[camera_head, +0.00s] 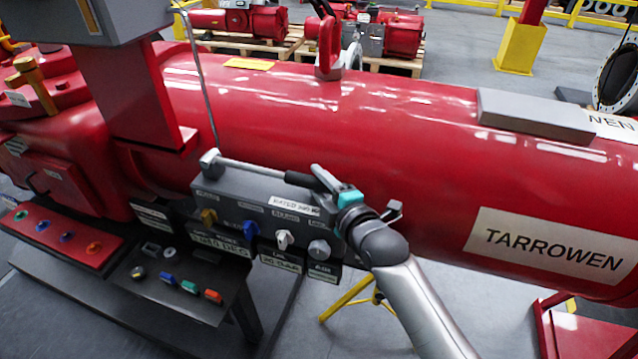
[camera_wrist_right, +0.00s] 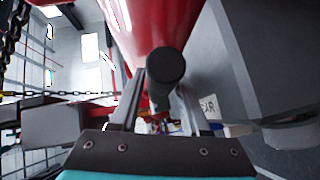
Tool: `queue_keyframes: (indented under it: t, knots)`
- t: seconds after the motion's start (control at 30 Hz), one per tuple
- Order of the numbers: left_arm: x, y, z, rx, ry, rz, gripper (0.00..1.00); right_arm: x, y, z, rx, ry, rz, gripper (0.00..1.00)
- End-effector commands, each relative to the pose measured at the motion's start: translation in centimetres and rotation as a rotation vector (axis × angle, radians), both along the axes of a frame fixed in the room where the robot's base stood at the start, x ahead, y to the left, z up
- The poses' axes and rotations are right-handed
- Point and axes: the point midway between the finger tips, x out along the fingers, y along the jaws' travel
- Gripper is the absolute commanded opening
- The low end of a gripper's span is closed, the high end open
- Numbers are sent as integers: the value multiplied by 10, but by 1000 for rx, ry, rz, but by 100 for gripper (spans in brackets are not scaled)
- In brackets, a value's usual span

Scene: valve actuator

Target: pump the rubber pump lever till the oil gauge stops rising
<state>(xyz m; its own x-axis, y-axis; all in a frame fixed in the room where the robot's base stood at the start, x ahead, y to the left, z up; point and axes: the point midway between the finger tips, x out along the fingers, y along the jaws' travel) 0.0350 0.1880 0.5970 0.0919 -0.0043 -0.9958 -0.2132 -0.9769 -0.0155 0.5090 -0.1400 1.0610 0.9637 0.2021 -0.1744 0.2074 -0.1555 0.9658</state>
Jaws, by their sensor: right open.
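The pump lever (camera_head: 258,171) is a silver rod lying nearly level along the top of the grey control block (camera_head: 235,203). It runs from a pivot at the block's left end to a black rubber grip at its right end. My right gripper (camera_head: 318,179) is at that grip, its fingers apart. In the right wrist view the round black end of the grip (camera_wrist_right: 166,66) shows between the two open fingers (camera_wrist_right: 160,95); contact cannot be told. I cannot pick out the oil gauge. My left gripper is not in view.
A large red cylinder (camera_head: 400,120) fills the space behind the block. Knobs, including a gold one (camera_head: 209,216) and a white one (camera_head: 284,239), stick out of the block's front. A red button panel (camera_head: 62,235) and a dark tray (camera_head: 175,280) stand at the lower left.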

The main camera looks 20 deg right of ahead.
Motion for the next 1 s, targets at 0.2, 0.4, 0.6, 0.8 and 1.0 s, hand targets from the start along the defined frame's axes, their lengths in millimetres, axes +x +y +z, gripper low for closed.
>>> queue_keyframes:
  t: [0.2,0.4,0.6,0.8,1.0]
  knots:
    - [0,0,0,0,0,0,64,0,0,0,1,0,0,46]
    - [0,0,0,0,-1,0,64,0,0,0,1,0,0,28]
    - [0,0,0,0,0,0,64,0,0,0,1,0,0,6]
    - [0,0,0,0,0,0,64,0,0,0,0,0,0,0]
    - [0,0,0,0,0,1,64,0,0,0,0,0,0,0]
